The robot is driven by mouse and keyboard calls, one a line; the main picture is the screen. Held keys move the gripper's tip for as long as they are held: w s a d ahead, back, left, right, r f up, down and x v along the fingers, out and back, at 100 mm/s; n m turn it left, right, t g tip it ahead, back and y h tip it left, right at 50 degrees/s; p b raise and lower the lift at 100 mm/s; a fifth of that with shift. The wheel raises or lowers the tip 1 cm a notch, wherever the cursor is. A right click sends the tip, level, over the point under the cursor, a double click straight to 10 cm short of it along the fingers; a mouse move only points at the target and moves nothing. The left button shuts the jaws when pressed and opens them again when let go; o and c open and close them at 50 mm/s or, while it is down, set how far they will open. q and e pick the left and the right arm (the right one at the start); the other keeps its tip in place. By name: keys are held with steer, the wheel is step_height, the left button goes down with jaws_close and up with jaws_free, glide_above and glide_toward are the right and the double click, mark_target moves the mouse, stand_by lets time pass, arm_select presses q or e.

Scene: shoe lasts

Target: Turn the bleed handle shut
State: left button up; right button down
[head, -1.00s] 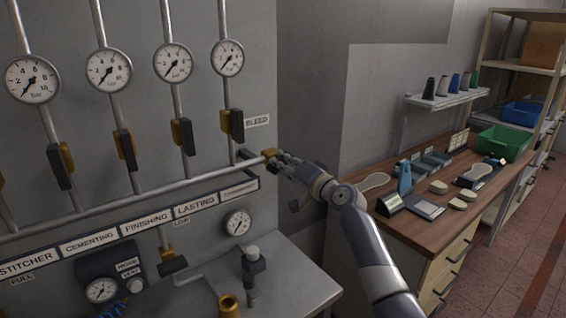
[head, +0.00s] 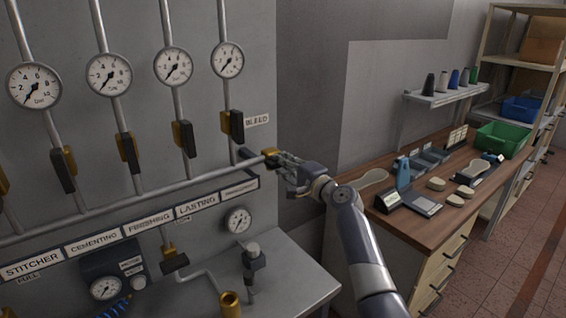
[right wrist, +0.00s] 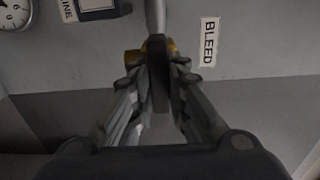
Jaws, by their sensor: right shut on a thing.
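The bleed valve has a brass body (head: 270,156) at the right end of the long horizontal pipe, below the BLEED label (head: 257,120). In the right wrist view its dark handle (right wrist: 158,90) stands between my fingers and appears roughly in line with the pipe (right wrist: 155,15). The brass body (right wrist: 134,59) shows behind it. My right gripper (head: 283,168) is at the pipe's end, shut on the bleed handle; it also shows in the right wrist view (right wrist: 158,80). In the head view the fingers mostly hide the handle. My left gripper is out of view.
Gauges (head: 227,60) and dark-handled valves (head: 233,125) line the wall panel left of my gripper. The label rail (head: 197,209) runs just below the pipe. A metal bench (head: 300,275) juts out below. A wooden workbench (head: 405,225) with shoe lasts stands to the right.

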stand_by(0.4)
steer(key=c, duration=1.6)
jaws_free()
steer(key=shift+o, duration=0.2)
steer(key=v, duration=1.2)
steer(key=shift+f, duration=0.1)
